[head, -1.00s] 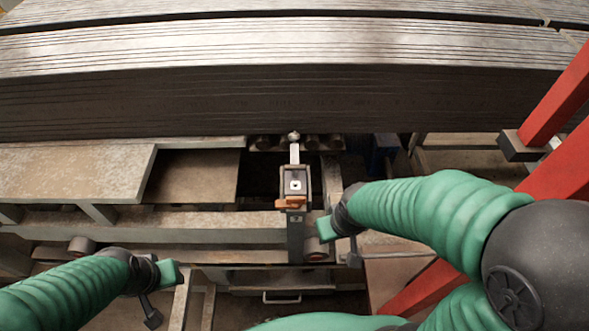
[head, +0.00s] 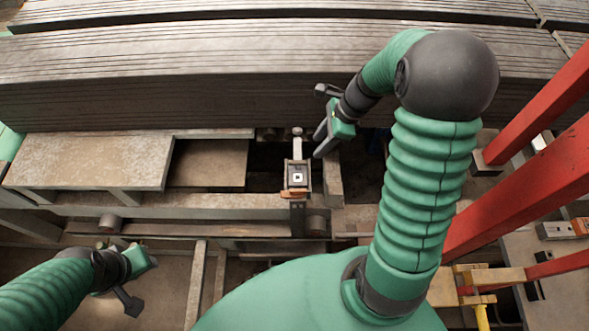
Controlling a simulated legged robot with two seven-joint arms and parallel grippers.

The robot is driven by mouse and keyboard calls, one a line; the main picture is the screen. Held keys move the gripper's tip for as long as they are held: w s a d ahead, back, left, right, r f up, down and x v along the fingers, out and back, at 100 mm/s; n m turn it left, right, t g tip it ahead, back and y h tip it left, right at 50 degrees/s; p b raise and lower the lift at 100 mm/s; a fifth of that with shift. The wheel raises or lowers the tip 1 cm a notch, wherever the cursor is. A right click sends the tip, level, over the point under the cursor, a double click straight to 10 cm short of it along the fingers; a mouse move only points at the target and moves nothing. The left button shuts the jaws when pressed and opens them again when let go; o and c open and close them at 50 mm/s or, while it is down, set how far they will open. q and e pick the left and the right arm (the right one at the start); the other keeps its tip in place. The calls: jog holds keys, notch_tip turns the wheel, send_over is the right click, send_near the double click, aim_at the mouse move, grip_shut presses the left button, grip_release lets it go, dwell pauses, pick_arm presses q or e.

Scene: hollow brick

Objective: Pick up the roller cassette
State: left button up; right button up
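What looks like the roller cassette is a grey upright unit (head: 298,178) in the middle of the head view. It has a square black-and-white marker on top, an orange piece at its front and a pale rod with a round end behind it. My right gripper (head: 322,140) hangs just behind and to the right of it, apart from it. Its grey fingers look spread, with nothing between them. My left gripper (head: 150,262) is low at the left, far from the unit, and its finger gap is not clear.
A long stack of dark slabs (head: 200,90) spans the back, close behind my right gripper. Pale metal plates (head: 90,160) and a frame lie at the left. Red beams (head: 525,195) slant across the right. A dark opening lies left of the unit.

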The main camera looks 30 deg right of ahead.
aim_at(298, 162)
jog(key=x, duration=0.6)
jog(key=shift+w+a+f+p, duration=0.1)
jog(key=shift+w+a+p, duration=0.2)
jog(key=shift+a, duration=0.25)
jog(key=shift+w+a+f+p, duration=0.3)
jog(key=shift+a+f+p, duration=0.5)
jog(key=shift+f+p, duration=0.1)
jog(key=shift+d+x, duration=0.25)
jog(key=shift+x, duration=0.85)
jog(key=shift+f, duration=0.3)
pick_arm(q)
notch_tip(298, 162, up, 3)
jog(key=shift+w+a+f, duration=0.1)
jog(key=shift+w+f, duration=0.05)
pick_arm(e)
jog(key=shift+a, duration=0.1)
jog(key=shift+c, duration=0.3)
jog(key=shift+a, duration=0.15)
jog(key=c, duration=0.5)
jog(key=shift+r, duration=0.1)
grip_shut()
pick_arm(q)
jog(key=shift+a, duration=0.3)
jog(key=shift+d, duration=0.15)
